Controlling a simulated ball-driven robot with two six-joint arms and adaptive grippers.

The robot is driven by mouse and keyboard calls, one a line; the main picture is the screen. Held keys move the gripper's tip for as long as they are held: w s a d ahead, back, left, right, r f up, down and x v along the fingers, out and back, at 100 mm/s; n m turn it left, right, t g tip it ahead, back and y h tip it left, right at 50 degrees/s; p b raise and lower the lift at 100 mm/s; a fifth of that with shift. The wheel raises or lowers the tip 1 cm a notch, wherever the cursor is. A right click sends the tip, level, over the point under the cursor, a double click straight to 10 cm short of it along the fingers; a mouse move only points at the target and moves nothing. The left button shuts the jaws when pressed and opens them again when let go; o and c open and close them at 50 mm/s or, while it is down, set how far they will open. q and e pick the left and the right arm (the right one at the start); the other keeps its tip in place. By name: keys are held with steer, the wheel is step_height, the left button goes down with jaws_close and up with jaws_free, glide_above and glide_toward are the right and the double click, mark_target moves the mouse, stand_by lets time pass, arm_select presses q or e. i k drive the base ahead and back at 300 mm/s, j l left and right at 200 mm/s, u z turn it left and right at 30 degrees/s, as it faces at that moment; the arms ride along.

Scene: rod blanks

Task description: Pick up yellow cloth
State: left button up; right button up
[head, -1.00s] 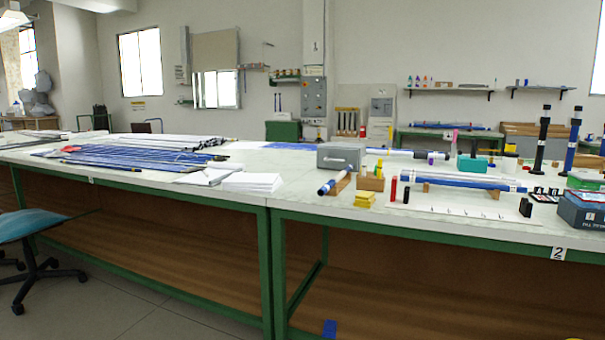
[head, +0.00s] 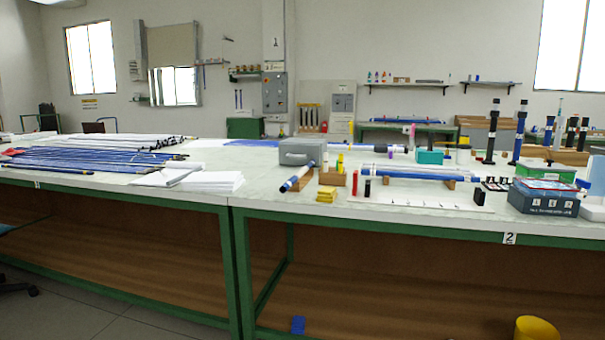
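The yellow cloth (head: 326,194) looks like a small folded stack. It lies near the front edge of the white-topped bench, in front of a small wooden block holder (head: 332,177). A blue and white rod on a wooden rest (head: 297,179) is just left of it, and a red upright cylinder (head: 355,182) is to its right. Neither of my grippers is in view.
The green-framed bench (head: 270,212) spans the view. White paper stacks (head: 213,181) and blue rods (head: 85,160) lie left. A grey box (head: 303,151) stands behind the cloth. A dark box (head: 543,197) is at right. A yellow bin (head: 536,328) stands below the bench.

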mark_target(328, 195)
steer(key=i+j, duration=0.25)
steer(key=i, duration=0.15)
steer(key=i+j, duration=0.2)
steer(key=i, duration=0.15)
steer(key=i+j, duration=0.25)
steer(key=i, duration=0.15)
